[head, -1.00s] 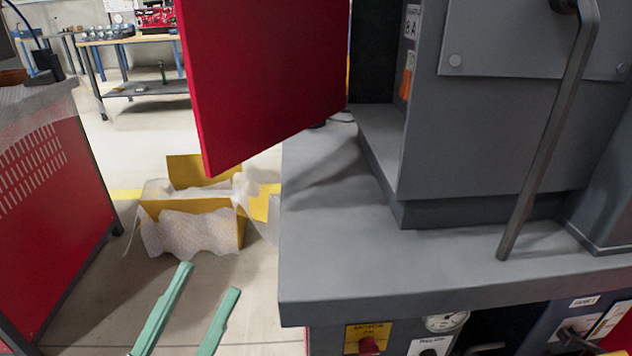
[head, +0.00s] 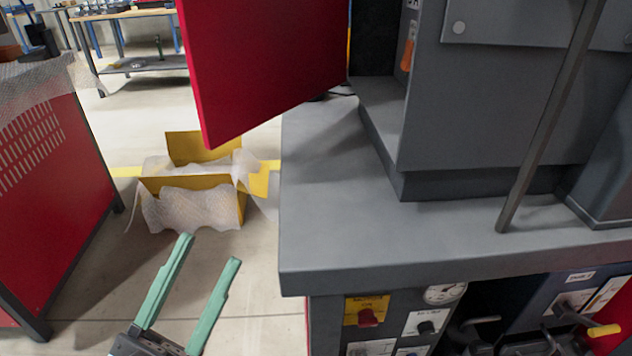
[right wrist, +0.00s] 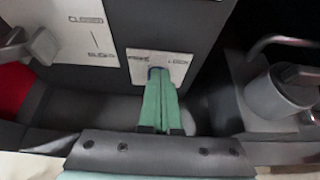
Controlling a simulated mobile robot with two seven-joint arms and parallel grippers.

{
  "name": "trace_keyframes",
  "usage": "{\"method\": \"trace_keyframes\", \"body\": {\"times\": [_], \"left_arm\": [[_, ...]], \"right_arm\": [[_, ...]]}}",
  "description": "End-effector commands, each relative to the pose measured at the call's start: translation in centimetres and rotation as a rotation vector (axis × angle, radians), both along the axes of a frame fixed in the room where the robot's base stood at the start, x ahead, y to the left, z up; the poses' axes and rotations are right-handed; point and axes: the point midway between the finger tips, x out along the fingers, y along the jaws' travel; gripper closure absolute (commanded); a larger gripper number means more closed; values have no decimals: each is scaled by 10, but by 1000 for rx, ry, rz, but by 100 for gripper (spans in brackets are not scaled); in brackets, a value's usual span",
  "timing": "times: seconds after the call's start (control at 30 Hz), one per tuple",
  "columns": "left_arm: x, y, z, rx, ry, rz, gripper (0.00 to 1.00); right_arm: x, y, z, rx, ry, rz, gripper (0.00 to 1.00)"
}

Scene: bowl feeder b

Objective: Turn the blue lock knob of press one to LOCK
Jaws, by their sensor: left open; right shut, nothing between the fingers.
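In the right wrist view, a white plate (right wrist: 184,56) carries a label at left that seems to read FREE and one at right that reads LOCK. Between them, a small dark blue part, likely the lock knob (right wrist: 155,72), shows just at the tips of my right gripper (right wrist: 158,72). The green fingers are together and cover most of it; I cannot tell whether they touch it or which way it points. My left gripper (head: 211,250) is open and empty, over the floor left of the press (head: 335,235) in the head view.
A plate marked CLOSED (right wrist: 75,38) and a grey lever (right wrist: 40,46) are left of the lock plate. A grey cylinder (right wrist: 270,95) stands at right. In the head view, a red door panel (head: 260,70), a long bar (head: 550,120) and a yellow box (head: 190,183) show.

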Motion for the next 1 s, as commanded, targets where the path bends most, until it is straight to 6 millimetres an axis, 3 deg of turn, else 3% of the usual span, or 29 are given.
{"method": "trace_keyframes", "body": {"times": [0.43, 1.0], "left_arm": [[0, 0, 0, 0, 0, 0, 50], [0, 0, 2, 0, 0, 0, 50]], "right_arm": [[0, -10, -3, -2, 2, 0, 100], [0, -8, -1, 3, 5, 5, 100]]}}
